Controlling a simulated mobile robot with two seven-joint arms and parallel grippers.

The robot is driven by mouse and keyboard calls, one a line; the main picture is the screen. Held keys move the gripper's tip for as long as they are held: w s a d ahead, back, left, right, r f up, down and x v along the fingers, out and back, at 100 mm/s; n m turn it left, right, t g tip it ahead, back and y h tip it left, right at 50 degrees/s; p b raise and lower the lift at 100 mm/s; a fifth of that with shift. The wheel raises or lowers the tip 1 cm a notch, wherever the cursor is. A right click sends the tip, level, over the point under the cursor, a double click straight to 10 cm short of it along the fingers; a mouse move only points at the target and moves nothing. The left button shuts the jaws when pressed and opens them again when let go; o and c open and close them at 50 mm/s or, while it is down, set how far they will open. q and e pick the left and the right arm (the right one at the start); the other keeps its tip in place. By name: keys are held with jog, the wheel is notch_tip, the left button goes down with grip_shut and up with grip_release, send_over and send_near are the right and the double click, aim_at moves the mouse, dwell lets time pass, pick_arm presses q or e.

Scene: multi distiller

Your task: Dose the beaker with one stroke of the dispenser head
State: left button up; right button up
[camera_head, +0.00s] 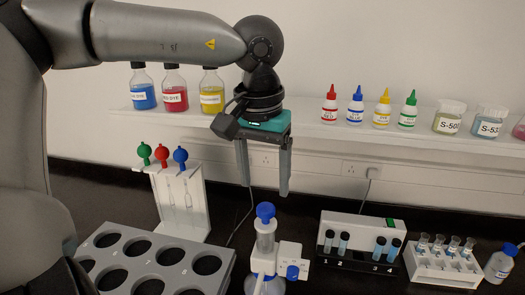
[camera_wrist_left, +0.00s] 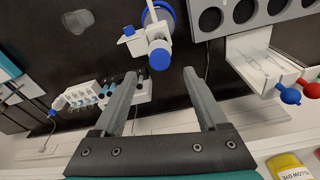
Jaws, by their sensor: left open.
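The bottle-top dispenser has a clear barrel and white body, with a round blue head (camera_head: 265,212) on top and a blue knob at its side. It stands upright at the lower middle of the head view. Its blue head (camera_wrist_left: 160,59) also shows between the finger lines in the left wrist view. My left gripper (camera_head: 264,190) is open and empty, pointing down just above the blue head, apparently apart from it. A blurred clear round vessel (camera_wrist_left: 78,21), possibly the beaker, is on the dark bench in the wrist view. My right gripper is out of view.
A grey tray with round holes (camera_head: 160,240) and a white pipette stand (camera_head: 197,215) are left of the dispenser. A tube block (camera_head: 360,228) and a white tube rack (camera_head: 440,266) are to its right. Bottles line the shelf (camera_head: 300,122) behind.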

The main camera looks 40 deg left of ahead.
aim_at(266, 207)
pick_arm(q)
jog(key=f, duration=0.7)
jog(key=shift+w+a+f, duration=0.1)
jog(key=shift+w+f, duration=0.1)
jog(key=shift+w, duration=0.2)
grip_shut()
